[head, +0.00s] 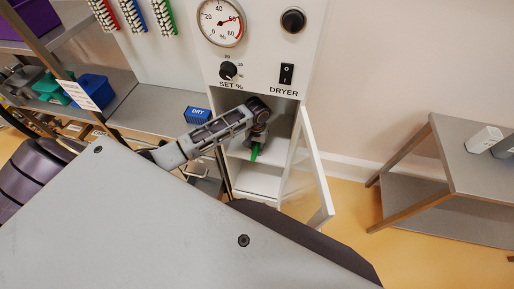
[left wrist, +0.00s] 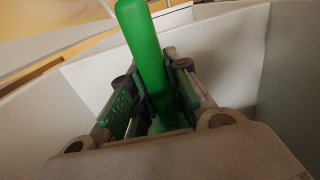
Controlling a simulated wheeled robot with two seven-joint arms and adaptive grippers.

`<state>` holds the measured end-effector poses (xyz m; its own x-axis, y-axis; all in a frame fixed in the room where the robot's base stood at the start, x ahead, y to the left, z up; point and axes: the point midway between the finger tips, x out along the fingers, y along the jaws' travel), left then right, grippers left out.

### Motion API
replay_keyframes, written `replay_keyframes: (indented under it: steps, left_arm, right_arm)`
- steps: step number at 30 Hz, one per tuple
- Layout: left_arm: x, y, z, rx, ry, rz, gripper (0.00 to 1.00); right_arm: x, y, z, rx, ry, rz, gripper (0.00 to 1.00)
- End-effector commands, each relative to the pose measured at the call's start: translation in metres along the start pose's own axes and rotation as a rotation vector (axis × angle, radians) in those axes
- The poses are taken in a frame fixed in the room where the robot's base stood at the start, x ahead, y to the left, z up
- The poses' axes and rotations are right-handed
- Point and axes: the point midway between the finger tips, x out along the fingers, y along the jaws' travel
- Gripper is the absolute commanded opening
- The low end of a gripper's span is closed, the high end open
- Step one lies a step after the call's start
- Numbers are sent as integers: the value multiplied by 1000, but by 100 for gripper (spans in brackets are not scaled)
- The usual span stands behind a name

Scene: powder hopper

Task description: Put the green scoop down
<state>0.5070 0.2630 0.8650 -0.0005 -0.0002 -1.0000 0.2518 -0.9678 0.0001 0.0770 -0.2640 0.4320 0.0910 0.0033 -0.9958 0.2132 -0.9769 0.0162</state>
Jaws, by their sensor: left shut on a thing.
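The green scoop (left wrist: 145,45) is held between the finger pads of my left gripper (left wrist: 150,105) in the left wrist view. Its long green part points up and away between the fingers. In the head view, my left gripper (head: 257,138) reaches into the open compartment of the white dryer (head: 258,182), and a small green piece of the scoop (head: 254,153) shows below it. The rest of the scoop is hidden by the gripper. Whether the scoop touches the shelf cannot be told. My right gripper is not in view.
The dryer door (head: 312,170) stands open on the right of the compartment. A blue DRY box (head: 197,115) is on the shelf left of the dryer. A blue bin (head: 92,91) stands further left. A grey table (head: 470,165) is at the right.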

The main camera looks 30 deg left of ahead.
Motion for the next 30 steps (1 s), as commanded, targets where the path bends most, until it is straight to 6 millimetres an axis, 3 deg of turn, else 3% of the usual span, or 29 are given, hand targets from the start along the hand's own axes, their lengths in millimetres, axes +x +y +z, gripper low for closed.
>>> replay_keyframes:
  steps: [6, 20, 21, 24, 26, 30]
  left_arm:
    - [10, 0, -4, 1, 0, -1, 0]
    - [14, 0, -4, 1, 0, 0, 0]
    - [15, 0, -4, 1, 0, 0, 20]
    - [14, 0, -4, 1, 0, 0, 33]
    - [14, 0, -4, 1, 0, 0, 39]
    - [14, 0, -4, 1, 0, 0, 39]
  right_arm:
    - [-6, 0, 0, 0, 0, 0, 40]
    - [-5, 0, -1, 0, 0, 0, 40]
    - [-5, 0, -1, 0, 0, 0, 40]
    - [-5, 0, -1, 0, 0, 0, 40]
    - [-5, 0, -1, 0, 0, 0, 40]
    - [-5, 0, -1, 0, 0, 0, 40]
